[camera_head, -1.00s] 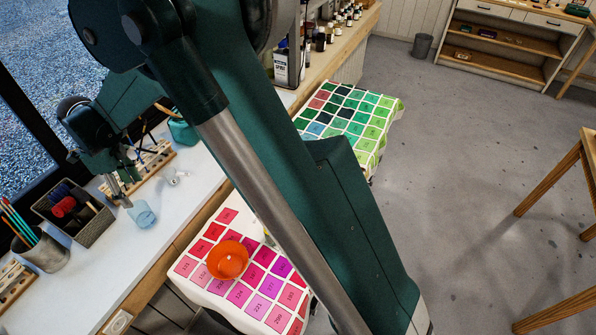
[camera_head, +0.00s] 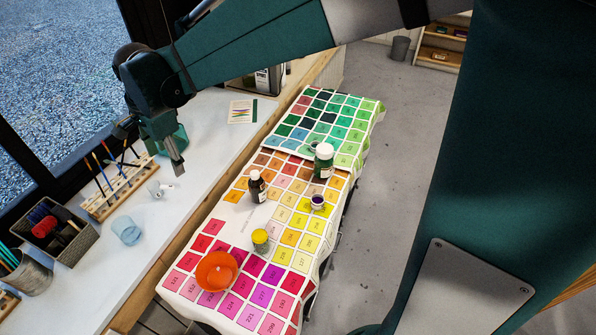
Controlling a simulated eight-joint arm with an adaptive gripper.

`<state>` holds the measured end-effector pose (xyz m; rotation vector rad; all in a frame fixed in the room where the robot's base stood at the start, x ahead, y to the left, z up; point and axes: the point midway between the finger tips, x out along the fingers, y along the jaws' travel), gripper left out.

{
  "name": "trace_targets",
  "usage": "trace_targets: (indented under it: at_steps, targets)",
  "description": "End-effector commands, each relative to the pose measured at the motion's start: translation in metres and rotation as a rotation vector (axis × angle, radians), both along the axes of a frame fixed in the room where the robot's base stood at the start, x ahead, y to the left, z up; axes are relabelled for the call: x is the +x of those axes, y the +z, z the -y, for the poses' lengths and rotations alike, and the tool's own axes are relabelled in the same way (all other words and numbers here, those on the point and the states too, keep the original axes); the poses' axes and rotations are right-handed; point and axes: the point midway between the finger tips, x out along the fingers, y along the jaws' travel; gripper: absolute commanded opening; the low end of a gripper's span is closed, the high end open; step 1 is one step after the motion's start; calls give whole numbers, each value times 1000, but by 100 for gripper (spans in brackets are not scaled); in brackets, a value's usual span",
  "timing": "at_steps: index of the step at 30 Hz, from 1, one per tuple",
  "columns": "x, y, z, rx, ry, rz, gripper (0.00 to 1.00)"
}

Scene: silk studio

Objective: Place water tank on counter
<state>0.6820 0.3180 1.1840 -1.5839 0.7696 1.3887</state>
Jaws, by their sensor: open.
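A pale blue translucent vessel (camera_head: 126,231) stands on the white counter (camera_head: 165,240) at the left, near its middle. It may be the water tank, but I cannot tell for sure.
A wooden rack with brushes (camera_head: 115,195), a small clear glass (camera_head: 155,188) and a dark basket (camera_head: 62,235) stand on the counter. An orange bowl (camera_head: 216,271) and several bottles stand on the colour-chart cloth beside it. The counter's middle right is clear.

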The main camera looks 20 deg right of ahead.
Motion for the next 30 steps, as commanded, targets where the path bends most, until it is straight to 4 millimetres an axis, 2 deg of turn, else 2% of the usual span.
trace_targets:
  at_steps: [3, 15, 30]
  targets:
    - [-11, 13, 29, -8, 60, 32, 57]
    - [-53, 43, 113, -60, 281, 143, 57]
    - [-119, 58, 204, -176, 547, 274, 57]
